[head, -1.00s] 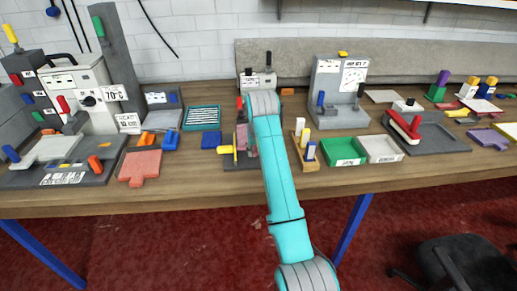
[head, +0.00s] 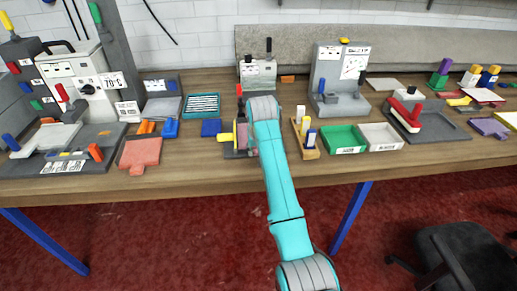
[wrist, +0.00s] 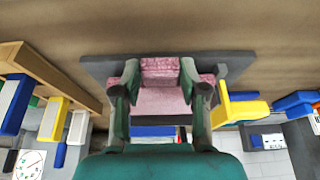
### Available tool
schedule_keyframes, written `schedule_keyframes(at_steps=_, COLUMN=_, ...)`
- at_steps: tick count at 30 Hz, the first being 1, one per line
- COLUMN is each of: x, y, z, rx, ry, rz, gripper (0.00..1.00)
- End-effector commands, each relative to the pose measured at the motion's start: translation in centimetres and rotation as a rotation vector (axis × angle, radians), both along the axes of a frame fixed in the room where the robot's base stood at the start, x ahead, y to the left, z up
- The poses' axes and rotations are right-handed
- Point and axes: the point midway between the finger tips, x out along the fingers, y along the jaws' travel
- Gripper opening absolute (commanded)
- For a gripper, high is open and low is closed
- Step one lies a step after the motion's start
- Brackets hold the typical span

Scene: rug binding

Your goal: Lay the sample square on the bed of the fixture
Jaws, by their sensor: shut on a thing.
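The pinkish sample square (wrist: 160,100) is between the fingers of my gripper (wrist: 159,75) in the wrist view, and the gripper is shut on it. The dark grey fixture (wrist: 100,68) lies around and beyond the square, with a yellow handle (wrist: 240,106) at its right. In the wrist view the square overlaps the fixture; I cannot tell whether it touches the bed. In the head view the fixture (head: 236,154) and its yellow handle (head: 226,138) show left of my arm, which hides my gripper and most of the square.
A wooden holder with upright blocks (head: 305,140) stands close right of the fixture, then a green tray (head: 344,140) and a white tray (head: 381,137). A blue block (head: 211,127) and a salmon-coloured piece (head: 140,152) lie to the left. A grey device (head: 258,73) stands behind.

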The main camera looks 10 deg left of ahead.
Motion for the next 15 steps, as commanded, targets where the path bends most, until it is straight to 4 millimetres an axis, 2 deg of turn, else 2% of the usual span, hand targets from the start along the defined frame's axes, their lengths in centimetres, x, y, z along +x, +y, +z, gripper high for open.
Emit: schedule_keyframes(at_steps=15, x=0.02, y=0.01, z=-0.63, rx=0.0, ry=-0.001, rz=0.0, gripper=0.07)
